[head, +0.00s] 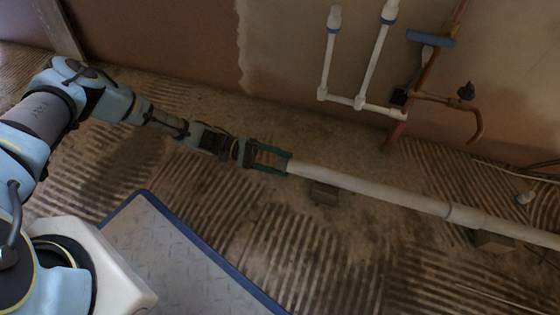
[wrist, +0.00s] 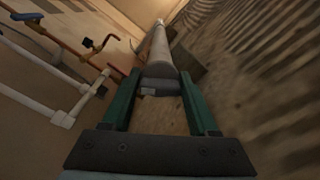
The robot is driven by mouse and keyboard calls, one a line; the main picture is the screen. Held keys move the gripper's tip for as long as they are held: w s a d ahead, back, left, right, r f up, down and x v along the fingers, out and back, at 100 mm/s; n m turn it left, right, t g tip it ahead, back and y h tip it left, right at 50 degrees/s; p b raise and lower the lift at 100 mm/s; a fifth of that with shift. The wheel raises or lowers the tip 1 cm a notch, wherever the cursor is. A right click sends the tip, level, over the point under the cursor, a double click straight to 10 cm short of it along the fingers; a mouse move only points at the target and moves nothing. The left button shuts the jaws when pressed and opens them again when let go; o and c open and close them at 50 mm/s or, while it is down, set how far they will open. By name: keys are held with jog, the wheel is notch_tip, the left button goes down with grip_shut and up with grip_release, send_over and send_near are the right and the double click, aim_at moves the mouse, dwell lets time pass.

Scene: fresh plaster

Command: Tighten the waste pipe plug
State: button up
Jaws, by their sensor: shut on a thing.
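A long white waste pipe (head: 380,192) runs along the floor from the middle to the right edge in the head view. Its near end carries a grey plug (wrist: 160,84), seen in the wrist view between my fingers, with a small raised bar across its face. My gripper (head: 286,163) has green fingers, one on each side of the plug, and is shut on it. In the wrist view the pipe (wrist: 158,48) stretches away straight ahead of my gripper (wrist: 160,92). In the head view the plug is mostly hidden by the fingers.
Blocks (head: 323,193) hold the pipe off the ridged floor. White pipes (head: 327,60) and copper pipes (head: 470,105) come down the half-plastered wall behind.

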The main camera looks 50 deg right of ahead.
jog(key=m+b, duration=0.1)
jog(key=m, duration=0.6)
jog(key=shift+f, duration=0.1)
dwell(0.6)
jog(key=o, duration=1.3)
jog(key=p+v, duration=0.2)
jog(key=v, duration=0.9)
jog(key=shift+s, duration=0.1)
